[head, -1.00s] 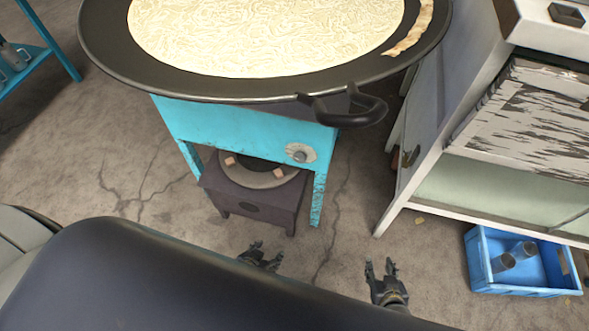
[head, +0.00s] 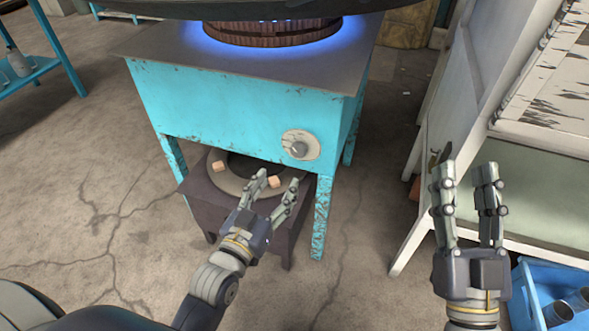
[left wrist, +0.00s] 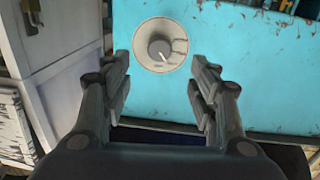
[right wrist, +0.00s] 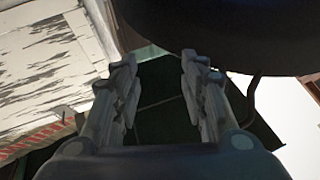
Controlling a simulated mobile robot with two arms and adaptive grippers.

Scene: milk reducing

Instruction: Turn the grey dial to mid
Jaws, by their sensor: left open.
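The grey dial (head: 298,149) sits on a round pale plate on the front of the turquoise stove (head: 225,115). In the left wrist view the dial (left wrist: 160,49) lies ahead, between and beyond the fingertips, with a light pointer mark toward its lower right. My left gripper (head: 277,182) is open and empty, below and left of the dial, apart from it. My right gripper (head: 464,172) is open and empty, well to the right of the stove with its fingers up. It also shows open in the right wrist view (right wrist: 160,68).
A lit burner (head: 270,30) with blue flame is on top, under a dark pan (head: 400,12). A dark low stand (head: 200,209) is beneath the stove. A white cabinet (head: 425,200) and a blue crate (head: 528,290) stand at the right. Floor between stove and cabinet is clear.

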